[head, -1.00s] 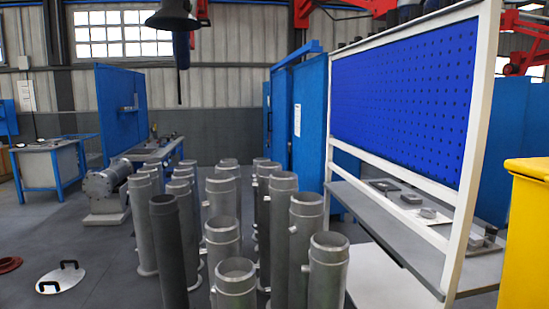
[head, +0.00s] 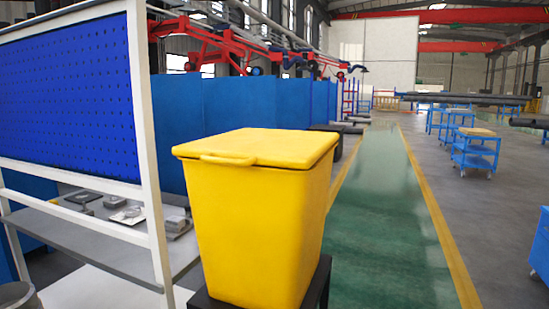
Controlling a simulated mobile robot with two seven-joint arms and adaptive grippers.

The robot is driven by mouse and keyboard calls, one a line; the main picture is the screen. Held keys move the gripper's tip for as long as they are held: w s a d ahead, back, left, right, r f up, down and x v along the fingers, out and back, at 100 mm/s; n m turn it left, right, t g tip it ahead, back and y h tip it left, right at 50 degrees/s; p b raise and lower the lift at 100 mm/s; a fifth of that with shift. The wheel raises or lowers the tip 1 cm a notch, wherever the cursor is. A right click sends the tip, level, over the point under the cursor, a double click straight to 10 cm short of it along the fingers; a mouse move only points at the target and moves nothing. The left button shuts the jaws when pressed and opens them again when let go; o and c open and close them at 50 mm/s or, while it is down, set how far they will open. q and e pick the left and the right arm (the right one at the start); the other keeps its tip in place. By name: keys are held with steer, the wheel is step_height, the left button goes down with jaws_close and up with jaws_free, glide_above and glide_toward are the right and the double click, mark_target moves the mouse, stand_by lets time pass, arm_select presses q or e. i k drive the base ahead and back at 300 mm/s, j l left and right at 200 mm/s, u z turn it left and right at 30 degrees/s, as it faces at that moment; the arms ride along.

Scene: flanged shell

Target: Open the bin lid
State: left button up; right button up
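The yellow bin (head: 262,230) stands in the middle of the head view on a dark stand (head: 318,285). Its yellow lid (head: 262,146) lies shut on top. A handle (head: 228,159) sticks out from the lid's front edge, left of its middle. Neither of my grippers is in view, and nothing touches the bin or its lid.
A workbench (head: 95,237) with a blue pegboard (head: 70,100) in a white frame stands close at the left of the bin. Blue panels (head: 225,105) rise behind. A green walkway (head: 378,215) is clear to the right. Blue carts (head: 475,150) stand farther off.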

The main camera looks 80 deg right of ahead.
mark_target(295, 149)
steer(key=z, duration=2)
